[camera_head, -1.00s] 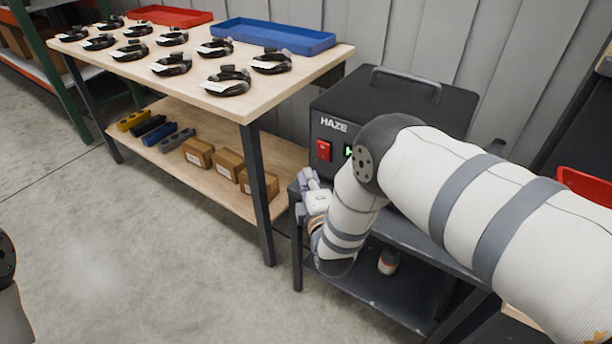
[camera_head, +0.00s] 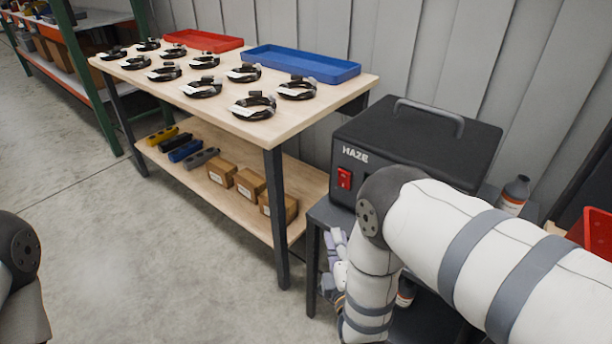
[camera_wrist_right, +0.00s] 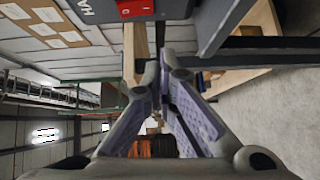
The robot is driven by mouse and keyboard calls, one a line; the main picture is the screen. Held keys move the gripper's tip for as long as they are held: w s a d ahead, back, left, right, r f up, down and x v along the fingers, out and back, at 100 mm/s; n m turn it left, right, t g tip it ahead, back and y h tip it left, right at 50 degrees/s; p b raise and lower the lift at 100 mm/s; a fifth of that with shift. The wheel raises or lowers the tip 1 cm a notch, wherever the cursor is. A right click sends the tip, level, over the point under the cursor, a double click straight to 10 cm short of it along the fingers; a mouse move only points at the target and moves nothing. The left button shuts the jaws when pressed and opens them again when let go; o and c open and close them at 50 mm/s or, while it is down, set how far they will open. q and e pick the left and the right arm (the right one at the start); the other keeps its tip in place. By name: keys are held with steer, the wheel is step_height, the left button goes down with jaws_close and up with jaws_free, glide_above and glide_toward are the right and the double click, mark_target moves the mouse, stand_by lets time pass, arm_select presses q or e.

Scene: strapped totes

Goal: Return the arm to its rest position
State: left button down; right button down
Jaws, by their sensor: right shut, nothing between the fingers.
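My right arm (camera_head: 450,235) reaches in from the right in the head view and bends down at the elbow. My right gripper (camera_head: 334,243) is partly hidden behind the forearm, beside the dark stand and below the front of the black HAZE machine (camera_head: 415,140). In the right wrist view the two purple-padded fingers of the gripper (camera_wrist_right: 165,65) come together at their tips, with nothing between them. My left gripper is out of view; only a piece of my left arm shows at the left edge.
The wooden table (camera_head: 300,118) carries several black straps, a red tray (camera_head: 203,41) and a blue tray (camera_head: 300,65). Its lower shelf holds cardboard boxes (camera_head: 250,184) and coloured blocks. A bottle (camera_head: 515,193) stands behind my arm. The floor at left is clear.

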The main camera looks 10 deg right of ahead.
steer(key=s+d+f+m+g+y, duration=0.15)
steer(key=s+f+m+g, duration=0.35)
steer(key=s, duration=0.5)
steer(key=s+d+f+m+g, duration=0.35)
steer(key=s+f+g, duration=0.3)
steer(key=s, duration=0.25)
steer(key=s+r+m+g, duration=0.1)
steer(key=s+m+g, duration=0.3)
steer(key=s, duration=0.7)
steer(key=s+r+m+g+p, duration=0.1)
steer(key=s+m+g, duration=0.3)
steer(key=s, duration=0.8)
steer(key=shift+s+a+r+y, duration=0.15)
steer(key=shift+s+r+y, duration=0.05)
steer(key=shift+r+y, duration=0.2)
